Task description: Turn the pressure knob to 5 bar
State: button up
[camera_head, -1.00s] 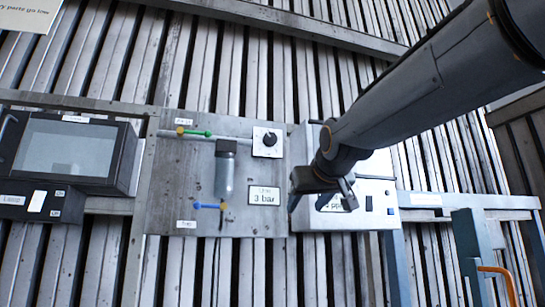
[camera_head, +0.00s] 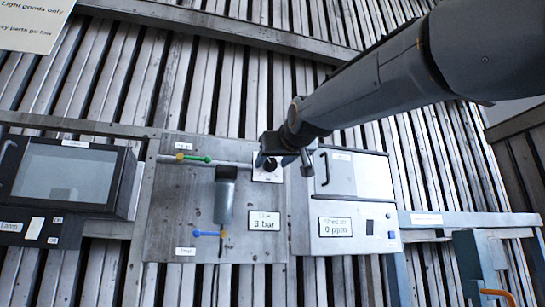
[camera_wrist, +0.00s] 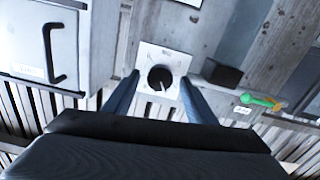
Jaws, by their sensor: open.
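The pressure knob is a black round dial (camera_wrist: 160,78) with a white pointer line, on a white square plate (camera_head: 260,174). It sits on a grey metal panel (camera_head: 170,218). A display (camera_head: 264,221) on that panel reads 3 bar. My gripper (camera_wrist: 157,92) is open and empty in the wrist view, with one blue-grey finger on each side of the knob plate. I cannot tell how far the fingers are from the knob. In the head view my gripper (camera_head: 284,158) partly covers the knob plate.
A green-handled valve (camera_head: 196,158) and a blue-handled valve (camera_head: 208,234) are on the panel, with a grey cylinder (camera_head: 223,200) between them. A white cabinet (camera_head: 345,238) reading 0 ppm stands to the right. A dark-framed box (camera_head: 66,174) with a window is at the left.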

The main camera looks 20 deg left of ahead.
jog(key=shift+w, duration=0.15)
jog(key=shift+c, duration=0.2)
jog(key=c, duration=1)
jog(key=m+b, duration=0.1)
jog(key=m, duration=0.5)
jog(key=shift+f+m, duration=0.1)
jog(key=shift+m, duration=0.3)
jog(key=m+b, duration=0.1)
jog(key=m, duration=0.5)
jog(key=shift+m, duration=0.3)
